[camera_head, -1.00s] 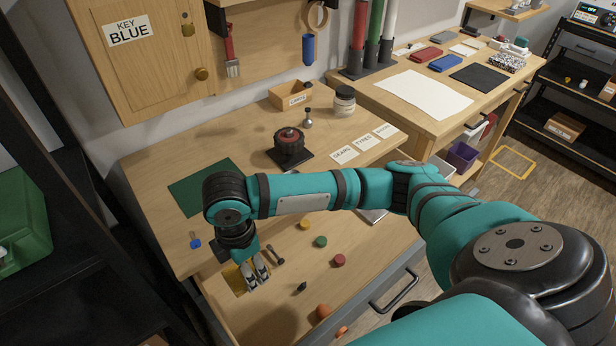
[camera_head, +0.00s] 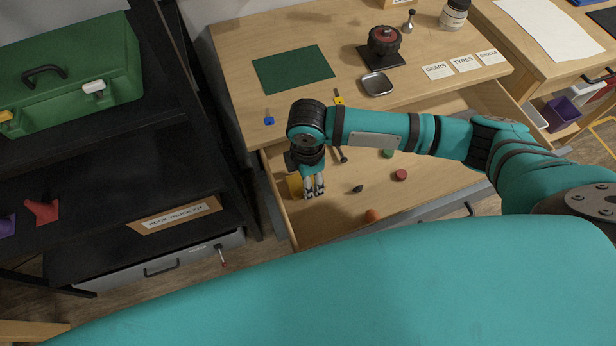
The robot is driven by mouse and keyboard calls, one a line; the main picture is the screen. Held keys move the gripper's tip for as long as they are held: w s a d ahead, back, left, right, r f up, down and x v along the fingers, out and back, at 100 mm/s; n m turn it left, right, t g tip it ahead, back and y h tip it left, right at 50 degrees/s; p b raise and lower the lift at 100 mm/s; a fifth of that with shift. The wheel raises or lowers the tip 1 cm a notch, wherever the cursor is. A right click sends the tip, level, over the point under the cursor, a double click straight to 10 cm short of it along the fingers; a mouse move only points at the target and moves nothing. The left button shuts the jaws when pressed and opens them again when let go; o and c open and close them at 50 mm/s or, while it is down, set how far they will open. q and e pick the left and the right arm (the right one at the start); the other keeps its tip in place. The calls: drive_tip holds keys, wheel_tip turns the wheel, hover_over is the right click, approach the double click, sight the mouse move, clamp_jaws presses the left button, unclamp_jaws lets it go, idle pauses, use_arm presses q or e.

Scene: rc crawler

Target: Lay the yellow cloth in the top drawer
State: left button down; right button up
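The open drawer (camera_head: 335,215) under the workbench shows its wooden floor in the head view. The yellow cloth (camera_head: 294,186) appears as a small yellow patch at the drawer's left end, partly hidden by my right gripper. My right gripper (camera_head: 314,190) reaches in from the right and points down over the drawer, just right of the yellow patch. Its two fingers are close together, and I cannot tell whether they hold any cloth. My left gripper is out of view.
A red cap (camera_head: 400,174), a green cap (camera_head: 387,153), an orange piece (camera_head: 372,215) and a small dark piece (camera_head: 358,189) lie in the drawer. The bench above holds a green mat (camera_head: 293,68) and a metal tray (camera_head: 377,84). A dark shelf with a green toolbox (camera_head: 70,75) stands left.

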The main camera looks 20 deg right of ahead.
drive_tip(key=shift+f, duration=0.35)
drive_tip(key=o, duration=1.1)
drive_tip(key=shift+f, duration=0.15)
drive_tip(key=shift+c, duration=0.2)
wheel_tip(320, 180, up, 12)
drive_tip(key=shift+r, duration=0.2)
